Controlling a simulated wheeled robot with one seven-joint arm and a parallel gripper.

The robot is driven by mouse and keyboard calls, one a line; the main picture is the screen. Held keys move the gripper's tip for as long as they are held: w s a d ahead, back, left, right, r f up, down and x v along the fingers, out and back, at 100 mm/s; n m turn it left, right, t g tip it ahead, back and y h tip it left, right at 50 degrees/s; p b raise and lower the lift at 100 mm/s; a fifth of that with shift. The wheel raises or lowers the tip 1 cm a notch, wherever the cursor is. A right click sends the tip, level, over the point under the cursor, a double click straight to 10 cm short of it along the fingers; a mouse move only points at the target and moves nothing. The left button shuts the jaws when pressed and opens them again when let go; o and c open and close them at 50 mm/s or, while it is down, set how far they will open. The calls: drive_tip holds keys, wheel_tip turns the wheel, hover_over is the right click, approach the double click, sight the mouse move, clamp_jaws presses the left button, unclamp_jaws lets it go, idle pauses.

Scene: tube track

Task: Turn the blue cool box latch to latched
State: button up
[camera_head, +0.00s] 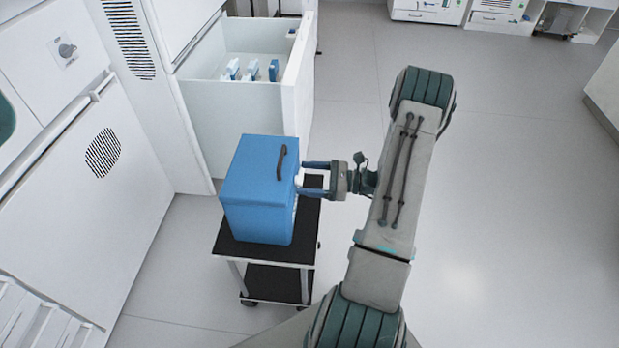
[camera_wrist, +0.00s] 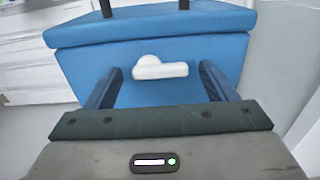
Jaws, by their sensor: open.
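The blue cool box (camera_head: 258,200) stands with its lid closed on a small black-topped trolley. In the wrist view, the box front (camera_wrist: 150,85) fills the middle, with the lid above it. The white latch (camera_wrist: 160,68) sits on that front just below the lid, its bar lying roughly level across the picture. My gripper (camera_head: 299,178) is at the right side of the box in the head view. In the wrist view, its two blue fingers (camera_wrist: 160,80) are apart, one on each side of the latch. Whether the fingertips touch the box I cannot tell.
The trolley (camera_head: 272,281) has a lower shelf. An open white drawer (camera_head: 233,110) holding several blue and white items stands behind the box. White cabinets (camera_head: 110,190) line the left. The floor to the right is clear.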

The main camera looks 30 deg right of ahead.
drive_tip(key=c, duration=1)
drive_tip(key=shift+s+a+r+n+b, duration=0.15)
drive_tip(key=shift+n+b, duration=1.8)
drive_tip(key=shift+n, duration=1)
drive_tip(key=shift+s+a+r+n+b, duration=0.1)
drive_tip(key=shift+s+r+n+b, duration=0.1)
drive_tip(key=shift+n+b, duration=2.3)
drive_tip(key=shift+s+a+r+n+b, duration=0.15)
drive_tip(key=shift+n+b, duration=1.3)
drive_tip(key=shift+n, duration=2)
drive_tip(key=shift+d+r, duration=0.1)
